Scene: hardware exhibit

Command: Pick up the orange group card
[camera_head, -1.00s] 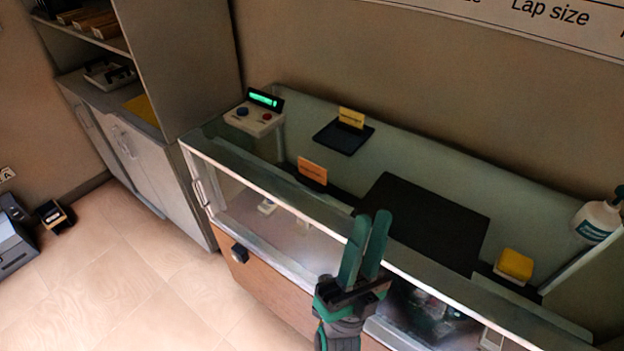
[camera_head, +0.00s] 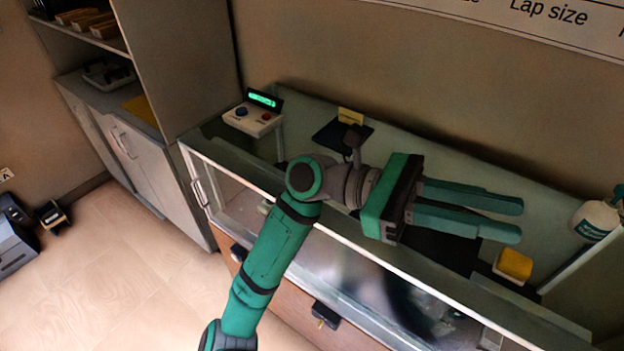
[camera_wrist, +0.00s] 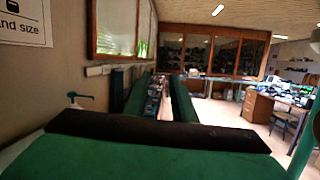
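The orange group card is not visible now. My arm covers the spot on the glass display counter (camera_head: 225,152) where an orange card showed earlier. A yellow card (camera_head: 350,117) stands on a small dark tray (camera_head: 328,134) at the back of the counter, partly behind my wrist. My gripper (camera_head: 519,220) is over the counter's right part, its fingers pointing right, with an open gap and nothing between them. In the wrist view its two green fingers (camera_wrist: 160,85) point along the counter, apart and empty. No orange card shows there.
A control box (camera_head: 252,117) with a green display stands at the counter's left. A yellow block (camera_head: 514,265) and a white pump bottle (camera_head: 596,219) are at the right. A dark mat (camera_head: 440,248) lies mostly beneath my gripper. A shelf cabinet (camera_head: 185,75) stands left.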

